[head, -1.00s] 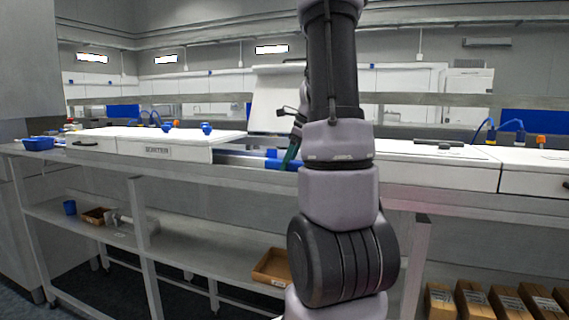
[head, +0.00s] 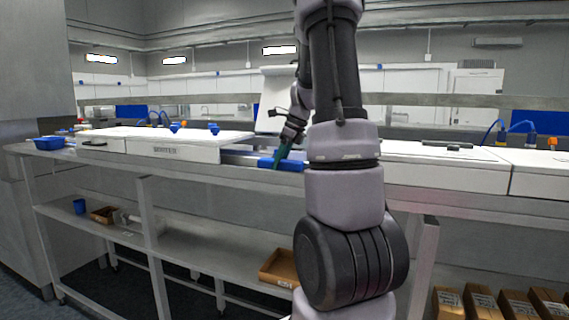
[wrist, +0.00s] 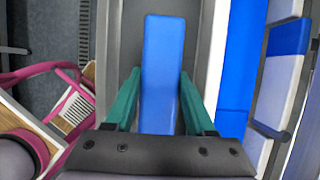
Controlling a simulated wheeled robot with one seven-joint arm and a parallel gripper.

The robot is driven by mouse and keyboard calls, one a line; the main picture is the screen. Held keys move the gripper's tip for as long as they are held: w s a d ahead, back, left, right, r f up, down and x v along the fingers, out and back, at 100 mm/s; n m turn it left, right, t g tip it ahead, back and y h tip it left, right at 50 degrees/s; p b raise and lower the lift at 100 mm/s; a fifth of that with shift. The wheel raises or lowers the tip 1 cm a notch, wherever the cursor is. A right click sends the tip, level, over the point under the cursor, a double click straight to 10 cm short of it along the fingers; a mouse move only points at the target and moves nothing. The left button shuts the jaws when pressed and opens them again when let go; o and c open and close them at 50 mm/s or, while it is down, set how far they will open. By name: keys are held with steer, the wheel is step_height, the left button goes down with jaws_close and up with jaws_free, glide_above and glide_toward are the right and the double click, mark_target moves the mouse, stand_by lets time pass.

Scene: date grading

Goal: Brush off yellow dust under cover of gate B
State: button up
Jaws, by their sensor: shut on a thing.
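My gripper (head: 279,160) reaches down over the gap between two white covers on the bench. In the wrist view my gripper (wrist: 159,78) has its two green fingers on either side of a long blue block (wrist: 163,40) and is shut on it. The blue block also shows in the head view (head: 292,165), low in the gap. A white panel (head: 273,90) stands raised behind the gap; it looks like an opened cover, but I can read no gate letter on it. I see no yellow dust.
A closed white cover (head: 172,150) lies left of the gap and another (head: 440,165) lies right. A blue tray (head: 48,143) sits at the bench's far left. Brown trays (head: 278,266) stand on the lower shelf. Pink tubing (wrist: 68,105) crosses the wrist view's left side.

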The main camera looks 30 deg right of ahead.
mark_target(264, 159)
steer(key=shift+w+a+r, duration=0.1)
steer(key=shift+w+a, duration=0.8)
steer(key=shift+w, duration=0.2)
steer(key=shift+w+a, duration=0.9)
steer(key=shift+w, duration=0.2)
steer(key=shift+r, duration=0.1)
step_height(264, 159, up, 12)
steer(key=shift+s, duration=0.1)
